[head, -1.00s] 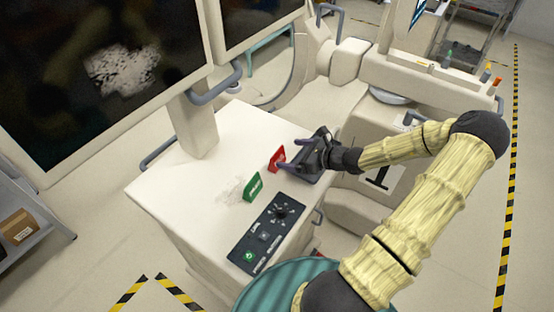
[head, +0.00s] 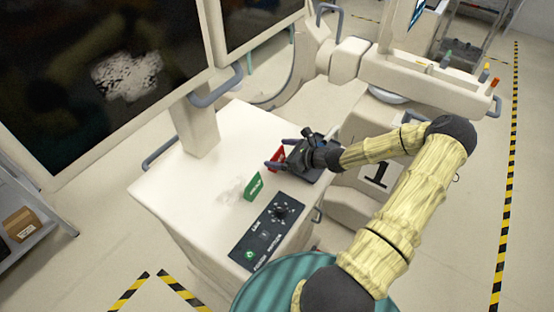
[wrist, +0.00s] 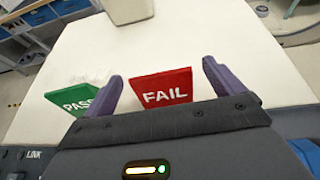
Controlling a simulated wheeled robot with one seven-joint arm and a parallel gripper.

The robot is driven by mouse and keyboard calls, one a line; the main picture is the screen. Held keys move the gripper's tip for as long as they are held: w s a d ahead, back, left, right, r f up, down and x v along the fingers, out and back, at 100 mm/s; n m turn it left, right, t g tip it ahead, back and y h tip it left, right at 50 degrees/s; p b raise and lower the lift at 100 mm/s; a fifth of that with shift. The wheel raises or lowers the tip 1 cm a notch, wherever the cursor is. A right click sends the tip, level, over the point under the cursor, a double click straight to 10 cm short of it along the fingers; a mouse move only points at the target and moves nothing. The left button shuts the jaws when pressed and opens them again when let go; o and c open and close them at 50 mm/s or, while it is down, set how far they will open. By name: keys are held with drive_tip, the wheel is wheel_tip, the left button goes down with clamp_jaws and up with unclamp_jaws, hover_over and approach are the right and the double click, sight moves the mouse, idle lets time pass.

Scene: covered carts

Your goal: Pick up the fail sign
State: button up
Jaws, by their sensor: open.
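The red fail sign (head: 277,157) stands on the white cart top (head: 165,190). In the wrist view the fail sign (wrist: 163,88) shows its white FAIL lettering, between the two purple fingers. My gripper (head: 277,154) is open around the sign, with a gap on each side; in the wrist view my gripper (wrist: 162,80) has its left finger between the two signs. The green pass sign (head: 254,187) stands just left of and nearer than the fail sign. It also shows in the wrist view (wrist: 75,101), partly covered by the left finger.
A black control panel (head: 268,232) with a knob and green button lies at the cart's near edge. A large dark monitor (head: 110,70) on a post rises at the back left. The cart top left of the signs is clear.

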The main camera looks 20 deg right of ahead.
drive_tip(key=c, duration=1)
drive_tip(key=shift+r, duration=0.1)
drive_tip(key=shift+c, duration=0.2)
wheel_tip(320, 180, up, 10)
drive_tip(key=b, duration=0.2)
